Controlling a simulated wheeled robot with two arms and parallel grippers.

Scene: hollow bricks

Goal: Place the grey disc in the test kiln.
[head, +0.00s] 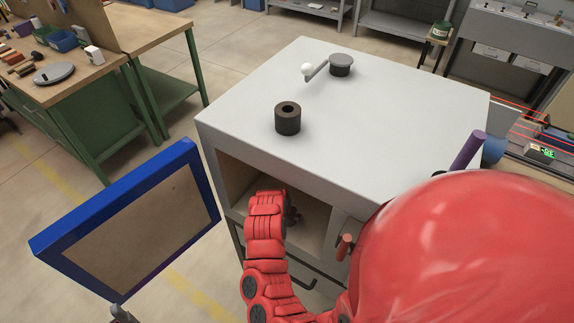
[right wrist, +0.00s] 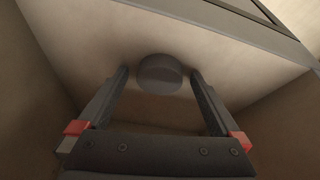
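The test kiln is a grey cabinet (head: 400,110) with an open front chamber (head: 310,222); its blue-framed door (head: 125,220) stands open at the left. My right arm reaches into the chamber. In the right wrist view, the grey disc (right wrist: 160,74) appears to rest on the pale chamber floor (right wrist: 225,55). My right gripper (right wrist: 160,76) is open, with one finger on each side of the disc and a visible gap on both sides. In the head view the gripper is mostly hidden behind my red wrist, and the disc cannot be made out. My left gripper cannot be identified.
A dark hollow cylinder (head: 288,119) and a dark round piece (head: 341,66) with a white-knobbed lever stand on the kiln top. A purple rod (head: 467,151) and an orange-brown knob (head: 344,247) are at right. The chamber walls lie close around my right gripper. A green workbench (head: 60,125) stands at far left.

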